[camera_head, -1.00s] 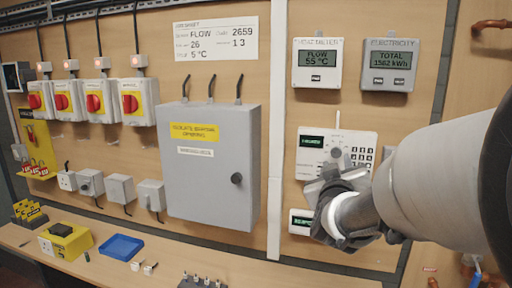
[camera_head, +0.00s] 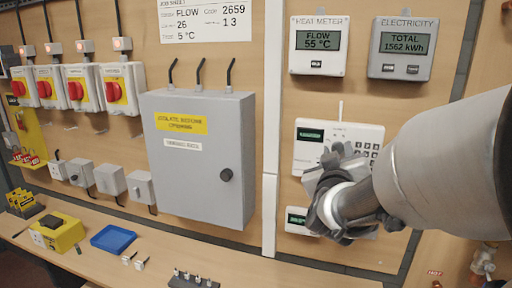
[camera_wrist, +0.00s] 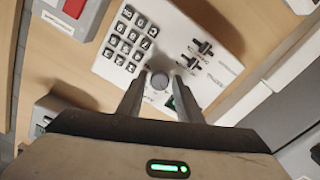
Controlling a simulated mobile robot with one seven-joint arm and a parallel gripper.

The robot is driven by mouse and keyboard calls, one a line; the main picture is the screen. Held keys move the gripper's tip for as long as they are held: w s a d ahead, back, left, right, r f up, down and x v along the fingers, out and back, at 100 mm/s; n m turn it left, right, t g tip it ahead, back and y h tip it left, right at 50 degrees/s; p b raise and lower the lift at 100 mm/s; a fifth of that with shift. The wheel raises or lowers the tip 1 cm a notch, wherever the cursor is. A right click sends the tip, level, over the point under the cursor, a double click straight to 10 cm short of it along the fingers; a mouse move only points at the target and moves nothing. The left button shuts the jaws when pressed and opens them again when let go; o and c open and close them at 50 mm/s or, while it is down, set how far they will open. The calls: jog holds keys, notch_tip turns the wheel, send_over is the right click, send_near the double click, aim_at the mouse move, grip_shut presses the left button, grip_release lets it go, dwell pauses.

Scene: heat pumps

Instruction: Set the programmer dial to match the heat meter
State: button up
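The heat meter (camera_head: 317,58) is a white box high on the board in the head view; its display reads "FLOW 55 °C". The programmer (camera_head: 305,160) is a white panel below it with a small green display, too small to read. In the wrist view the programmer (camera_wrist: 120,68) shows a keypad, two dark switches and the round grey dial (camera_wrist: 160,80). My gripper (camera_wrist: 162,74) is open at the panel, one finger on each side of the dial, with narrow gaps apparent. In the head view my gripper (camera_head: 335,190) hides the dial.
An electricity meter (camera_head: 402,50) reads "TOTAL 1562 kWh". A job sheet (camera_head: 207,20) hangs upper left. A grey cabinet (camera_head: 200,190) juts out left of the programmer. A small display unit (camera_head: 298,219) sits just below. The shelf holds a blue tray (camera_head: 113,239).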

jog(key=c, duration=0.8)
jog(key=shift+o, duration=0.2)
jog(key=shift+m+b, duration=0.4)
jog(key=shift+b, duration=0.2)
jog(key=m+b, duration=0.7)
jog(key=m, duration=0.2)
jog(key=m+b, duration=0.8)
jog(key=m, duration=0.2)
jog(key=shift+a+r, duration=0.15)
